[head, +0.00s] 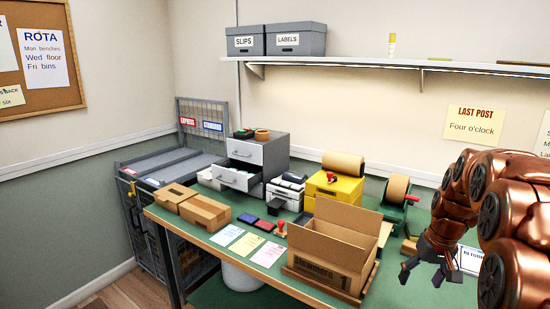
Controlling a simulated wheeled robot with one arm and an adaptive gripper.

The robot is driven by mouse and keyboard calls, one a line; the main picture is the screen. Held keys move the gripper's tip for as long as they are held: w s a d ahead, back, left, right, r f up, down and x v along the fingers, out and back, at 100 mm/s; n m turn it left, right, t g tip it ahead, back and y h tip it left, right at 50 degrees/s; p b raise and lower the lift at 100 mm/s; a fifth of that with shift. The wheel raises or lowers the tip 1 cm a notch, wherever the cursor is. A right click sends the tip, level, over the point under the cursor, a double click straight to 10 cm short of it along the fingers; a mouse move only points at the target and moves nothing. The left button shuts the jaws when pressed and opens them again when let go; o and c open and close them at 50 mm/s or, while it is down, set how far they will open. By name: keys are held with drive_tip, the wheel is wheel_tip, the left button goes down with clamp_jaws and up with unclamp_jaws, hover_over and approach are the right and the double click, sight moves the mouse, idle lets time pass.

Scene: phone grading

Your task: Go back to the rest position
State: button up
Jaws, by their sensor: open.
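My gripper (424,273) is at the right of the head view, at the end of my copper-coloured arm. Its fingers are apart and point down, with nothing between them. It hangs above the green bench (395,290), to the right of an open cardboard box (320,252), and does not touch the box. How high it is above the bench I cannot tell. No phone can be made out in this view.
Behind the box stand a yellow paper dispenser (335,190), a tape roll (397,190) and a grey drawer unit (257,160) with a drawer out. Small closed boxes (205,212) and paper slips (247,244) lie left. A shelf (370,66) runs above.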

drive_tip(key=s+a+r+g, duration=0.1)
drive_tip(key=s+a+r, duration=0.1)
drive_tip(key=s+a, duration=0.7)
drive_tip(key=s+a+f, duration=0.1)
drive_tip(key=s+a, duration=0.2)
drive_tip(key=s, duration=0.4)
drive_tip(key=s+a+f+n+g, duration=0.1)
drive_tip(key=s+a, duration=0.3)
drive_tip(key=s, duration=0.3)
drive_tip(key=s+a+g+h, duration=0.1)
drive_tip(key=s+a, duration=0.3)
drive_tip(key=s, duration=0.3)
drive_tip(key=shift+s+f+n, duration=0.35)
drive_tip(key=shift+f+n, duration=0.05)
drive_tip(key=shift+a, duration=0.1)
